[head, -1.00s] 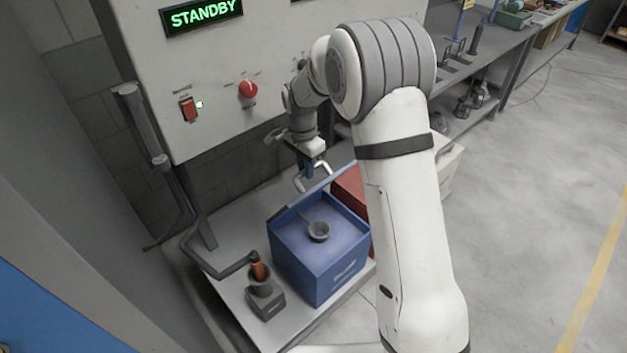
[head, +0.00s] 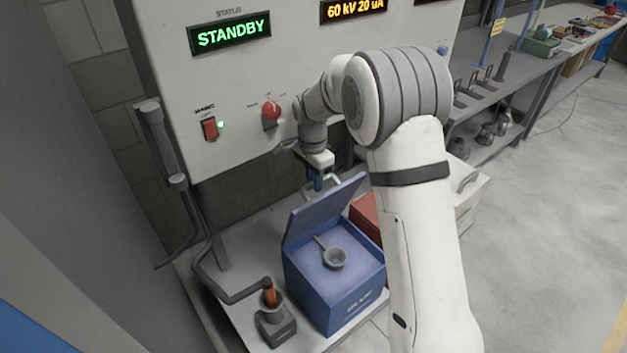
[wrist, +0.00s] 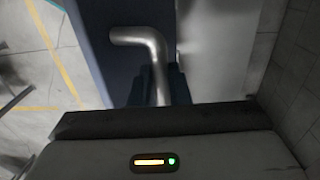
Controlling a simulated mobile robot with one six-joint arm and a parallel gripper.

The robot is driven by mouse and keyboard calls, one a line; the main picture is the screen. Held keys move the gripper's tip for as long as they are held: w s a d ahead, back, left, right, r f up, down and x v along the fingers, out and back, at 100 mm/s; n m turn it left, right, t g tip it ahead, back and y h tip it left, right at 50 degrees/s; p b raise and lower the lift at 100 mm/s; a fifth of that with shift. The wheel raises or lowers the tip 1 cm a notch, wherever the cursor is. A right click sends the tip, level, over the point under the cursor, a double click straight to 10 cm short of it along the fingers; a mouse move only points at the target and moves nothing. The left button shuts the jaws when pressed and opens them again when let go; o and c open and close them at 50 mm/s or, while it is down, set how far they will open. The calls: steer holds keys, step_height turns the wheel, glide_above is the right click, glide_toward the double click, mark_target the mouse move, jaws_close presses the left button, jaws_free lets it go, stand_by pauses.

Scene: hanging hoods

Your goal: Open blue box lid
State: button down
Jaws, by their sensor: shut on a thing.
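The blue box (head: 334,300) stands on the light bench in the head view. Its blue lid (head: 322,212) is tilted up along the far side, so the box top is uncovered. A small grey ladle (head: 334,257) lies on the blue surface inside. My gripper (head: 318,182) is behind the raised lid, shut on a bent metal handle there, with the fingertips partly hidden. The handle (wrist: 150,50) fills the middle of the wrist view, rising from between dark fingers.
The grey control panel (head: 240,90) stands close behind my gripper.

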steer(key=c, duration=1.7)
jaws_free()
steer(key=shift+w+d+f, duration=0.15)
steer(key=shift+f, duration=0.2)
steer(key=shift+o, duration=0.7)
steer(key=shift+w+f, duration=0.1)
steer(key=shift+w, duration=0.15)
steer(key=shift+o, duration=0.9)
steer(key=shift+s+r, duration=0.2)
steer(key=shift+r, duration=0.05)
steer(key=shift+w+r, duration=0.15)
steer(key=shift+r, duration=0.05)
steer(key=r, duration=0.2)
steer(key=r+b, duration=0.1)
steer(key=r, duration=0.4)
steer(key=shift+a+r, duration=0.2)
steer(key=shift+a, duration=0.05)
steer(key=shift+c, duration=0.3)
